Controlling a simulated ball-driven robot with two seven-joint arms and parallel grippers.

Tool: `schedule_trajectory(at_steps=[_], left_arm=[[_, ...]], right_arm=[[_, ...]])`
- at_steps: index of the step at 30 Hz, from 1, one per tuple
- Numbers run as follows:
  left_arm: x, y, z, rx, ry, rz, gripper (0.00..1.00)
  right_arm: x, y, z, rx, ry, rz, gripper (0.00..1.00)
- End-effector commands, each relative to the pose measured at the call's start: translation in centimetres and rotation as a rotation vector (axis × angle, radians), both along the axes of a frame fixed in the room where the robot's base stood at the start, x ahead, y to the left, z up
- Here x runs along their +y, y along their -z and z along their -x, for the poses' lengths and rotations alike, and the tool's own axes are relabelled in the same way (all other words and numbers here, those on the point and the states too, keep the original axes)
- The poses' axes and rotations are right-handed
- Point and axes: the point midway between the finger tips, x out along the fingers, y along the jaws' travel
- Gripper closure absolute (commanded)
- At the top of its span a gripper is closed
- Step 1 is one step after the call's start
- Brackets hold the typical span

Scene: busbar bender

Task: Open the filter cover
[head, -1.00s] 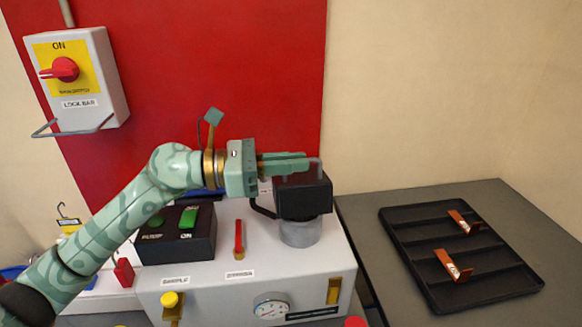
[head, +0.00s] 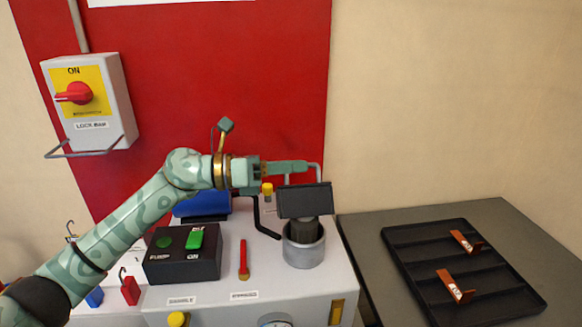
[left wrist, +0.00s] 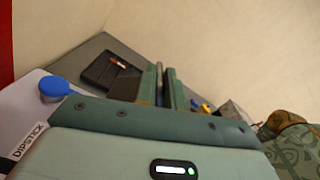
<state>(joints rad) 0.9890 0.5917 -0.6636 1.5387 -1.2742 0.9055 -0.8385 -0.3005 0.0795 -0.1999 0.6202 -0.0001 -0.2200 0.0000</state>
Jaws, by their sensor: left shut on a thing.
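The filter cover (head: 305,201) is a black lid in the head view, tilted up steeply above the round grey filter housing (head: 304,252). A dark filter element (head: 304,231) shows in the housing's mouth beneath it. A thin grey bent handle (head: 318,173) rises from the cover. My left gripper (head: 300,168) is shut on this handle, above the cover. Its fingers (left wrist: 166,87) also show in the left wrist view, where the cover cannot be made out. My right gripper is not in view.
A black control box (head: 182,256) with green buttons and a red-handled stick (head: 243,262) are left of the housing. A black slotted tray (head: 400,262) with copper brackets lies on the right-hand table. A red-switched lock box (head: 88,100) hangs at left. A blue cap (left wrist: 53,88) shows in the wrist view.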

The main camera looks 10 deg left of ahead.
Motion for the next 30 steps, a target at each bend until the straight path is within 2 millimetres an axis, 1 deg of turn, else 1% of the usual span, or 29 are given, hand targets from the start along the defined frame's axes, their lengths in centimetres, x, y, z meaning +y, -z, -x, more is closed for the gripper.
schedule_trajectory(at_steps=[5,6,7,8,16,19,23,30], left_arm=[[0.0,-0.1,-0.1,-0.004,-0.002,0.000,1.00],[0.0,-0.1,-0.1,-0.004,-0.002,0.000,0.84],[0.0,-0.1,0.0,-0.004,-0.002,0.000,0.76],[0.0,-0.1,0.0,-0.004,-0.002,0.000,0.69],[0.1,0.0,0.0,-0.003,-0.001,0.000,0.69],[0.6,0.0,0.1,-0.002,-0.003,-0.001,0.69],[2.6,0.1,0.8,-0.001,-0.003,-0.003,0.69],[8.8,0.2,2.7,0.000,-0.006,-0.004,0.69]], right_arm=[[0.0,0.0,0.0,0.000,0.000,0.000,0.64],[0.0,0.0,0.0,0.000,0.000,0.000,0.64],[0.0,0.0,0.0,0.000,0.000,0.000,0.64],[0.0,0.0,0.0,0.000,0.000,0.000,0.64],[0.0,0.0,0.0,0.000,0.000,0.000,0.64],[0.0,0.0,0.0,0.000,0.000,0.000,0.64],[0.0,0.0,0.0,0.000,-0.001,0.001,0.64],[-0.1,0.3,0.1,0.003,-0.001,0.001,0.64]])
